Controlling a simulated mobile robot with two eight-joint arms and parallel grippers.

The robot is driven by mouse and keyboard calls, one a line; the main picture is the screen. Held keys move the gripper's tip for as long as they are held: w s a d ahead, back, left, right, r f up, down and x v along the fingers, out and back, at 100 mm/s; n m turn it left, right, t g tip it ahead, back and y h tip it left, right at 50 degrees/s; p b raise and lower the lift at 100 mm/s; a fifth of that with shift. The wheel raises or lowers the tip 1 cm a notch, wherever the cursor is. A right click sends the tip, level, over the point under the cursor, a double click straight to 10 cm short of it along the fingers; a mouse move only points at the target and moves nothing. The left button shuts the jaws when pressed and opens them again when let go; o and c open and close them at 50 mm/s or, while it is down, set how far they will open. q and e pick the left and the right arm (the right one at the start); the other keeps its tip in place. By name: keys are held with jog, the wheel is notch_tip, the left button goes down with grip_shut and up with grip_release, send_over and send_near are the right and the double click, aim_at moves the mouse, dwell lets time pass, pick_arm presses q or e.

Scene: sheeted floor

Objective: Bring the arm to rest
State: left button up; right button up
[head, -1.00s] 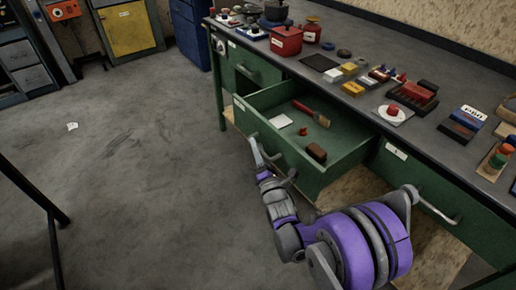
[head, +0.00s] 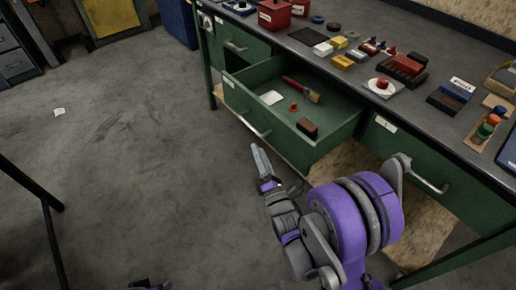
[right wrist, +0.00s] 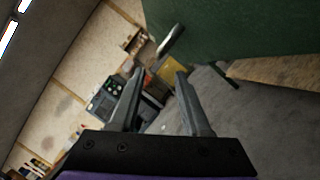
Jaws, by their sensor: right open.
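My right gripper (head: 263,165) is in front of the pulled-out green drawer (head: 335,135), below and to the right of its front handle (head: 254,124), and apart from it. The purple and grey right arm reaches up from the bottom of the head view. In the right wrist view the two fingers (right wrist: 160,82) stand apart with nothing between them. The handle (right wrist: 171,41) shows beyond the fingertips, beside the green drawer front (right wrist: 225,28). My left gripper cannot be made out; only a small dark piece of my body shows at the bottom edge of the head view.
The drawer holds a brush (head: 302,90), a white card (head: 271,98), a small red-orange piece (head: 294,107) and a brown block (head: 307,127). The workbench top (head: 345,80) carries several objects. A closed drawer handle (head: 428,182) sticks out near my right arm. Open grey floor (head: 130,180) lies left.

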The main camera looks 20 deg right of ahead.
dwell(0.4)
jog(key=s+f+m+g, duration=0.2)
jog(key=s+m+g, duration=0.6)
jog(key=s+m, duration=0.5)
jog(key=s+f+m+g, duration=0.2)
jog(key=s+m+g, duration=0.6)
jog(key=s+m, duration=0.5)
pick_arm(q)
notch_tip(320, 180, up, 26)
jog(key=w+t+p, duration=0.1)
jog(key=p, duration=2.1)
jog(key=shift+p, duration=0.3)
pick_arm(e)
notch_tip(320, 180, up, 24)
jog(key=n+t, duration=0.1)
jog(key=shift+w+d+r, duration=0.2)
jog(key=shift+w, duration=0.15)
